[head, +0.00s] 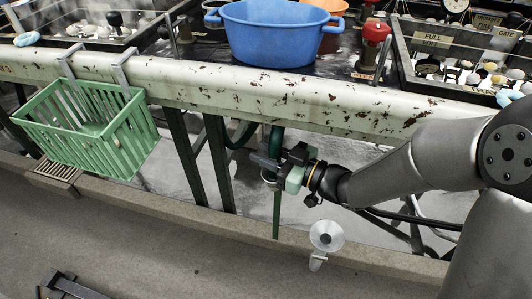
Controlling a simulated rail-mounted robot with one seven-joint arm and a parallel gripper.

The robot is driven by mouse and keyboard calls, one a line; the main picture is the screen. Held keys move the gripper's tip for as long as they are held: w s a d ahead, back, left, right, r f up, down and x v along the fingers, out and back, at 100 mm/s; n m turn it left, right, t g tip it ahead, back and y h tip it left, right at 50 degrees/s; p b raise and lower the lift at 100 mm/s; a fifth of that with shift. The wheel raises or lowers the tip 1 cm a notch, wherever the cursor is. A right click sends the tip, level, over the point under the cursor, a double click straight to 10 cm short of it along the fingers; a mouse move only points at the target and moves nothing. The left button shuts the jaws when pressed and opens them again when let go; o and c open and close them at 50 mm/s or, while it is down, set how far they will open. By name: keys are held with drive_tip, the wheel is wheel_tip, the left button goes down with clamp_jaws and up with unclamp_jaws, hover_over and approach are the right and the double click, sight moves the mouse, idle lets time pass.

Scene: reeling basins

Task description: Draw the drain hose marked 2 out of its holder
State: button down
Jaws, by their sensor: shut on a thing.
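My gripper (268,170) reaches in from the right, below the beam, and is shut on the hose. The jaws and a pale ring beside them cover the hose there, so its end and its holder cannot be made out clearly. No number 2 can be read on it.
The cream beam (215,88) runs above my gripper. A green basket (90,125) hangs from it at left. Green legs (190,155) stand left of my gripper. A white funnel-shaped fitting (326,236) sits at the concrete kerb (390,260). A blue tub (275,38) stands above.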

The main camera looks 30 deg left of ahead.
drive_tip(key=shift+r+p, duration=1.7)
drive_tip(key=shift+r, duration=0.4)
drive_tip(key=shift+s, duration=0.1)
drive_tip(key=c, duration=2)
unclamp_jaws()
drive_tip(key=shift+s+d+r, duration=0.1)
drive_tip(key=shift+s+d, duration=0.2)
drive_tip(key=shift+s, duration=0.85)
drive_tip(key=shift+s+d, duration=0.25)
drive_tip(key=shift+s, duration=0.95)
drive_tip(key=shift+s+d+r, duration=0.1)
drive_tip(key=shift+s+d, duration=0.2)
drive_tip(key=shift+s, duration=0.85)
drive_tip(key=shift+s+f+b, duration=0.1)
drive_tip(key=shift+s+b, duration=0.05)
drive_tip(key=shift+b, duration=0.7)
drive_tip(key=shift+o, duration=0.2)
drive_tip(key=b, duration=0.3)
drive_tip(key=shift+s+d, duration=0.15)
drive_tip(key=shift+s, duration=0.1)
drive_tip(key=shift+s, duration=0.1)
drive_tip(key=shift+d+b, duration=0.15)
drive_tip(key=shift+b, duration=0.35)
clamp_jaws()
drive_tip(key=shift+s+b, duration=0.15)
drive_tip(key=shift+b, duration=0.4)
